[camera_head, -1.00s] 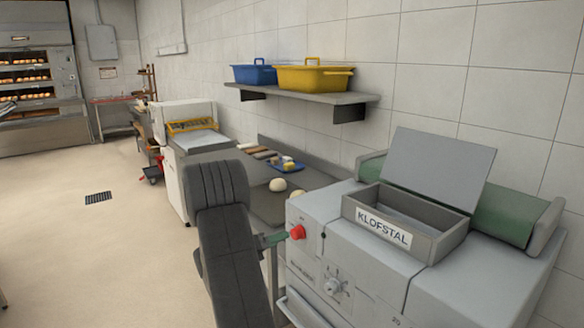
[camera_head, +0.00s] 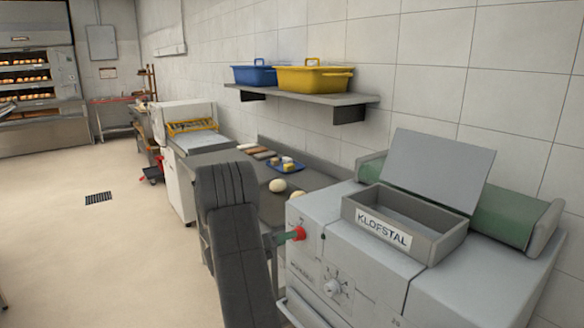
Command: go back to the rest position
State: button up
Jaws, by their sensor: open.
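My arm's dark padded link stands in the middle foreground in the head view. My gripper (camera_head: 284,239) shows only in part, as a small grey-green piece at the right edge of that link. It is open, and I see nothing held in it. Its tip appears beside or in front of the red knob (camera_head: 299,233) on the grey KLOFSTAL machine (camera_head: 330,262); I cannot tell whether they touch. The rest of the gripper is hidden behind the link.
A worktop behind my arm holds dough balls (camera_head: 277,185) and a blue tray (camera_head: 274,165). A wall shelf (camera_head: 310,95) carries a blue tub (camera_head: 254,75) and a yellow tub (camera_head: 313,79). Open floor lies left, with a drain (camera_head: 98,198); ovens (camera_head: 38,85) stand far left.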

jog(key=shift+w+d+f+m+t+b, duration=0.1)
jog(key=shift+w+d+m+t+b, duration=0.3)
jog(key=shift+m+b, duration=2.3)
jog(key=shift+w+d+f+m+t+b, duration=0.15)
jog(key=shift+w+d+m+t+b, duration=0.3)
jog(key=shift+m+b, duration=2.3)
jog(key=shift+w+d+f+m+t+b, duration=0.2)
jog(key=shift+d+m+b, duration=0.35)
jog(key=shift+m+b, duration=2.15)
jog(key=shift+r+m+p, duration=0.15)
jog(key=shift+m+p, duration=0.15)
jog(key=shift+m, duration=0.05)
jog(key=shift+s, duration=0.1)
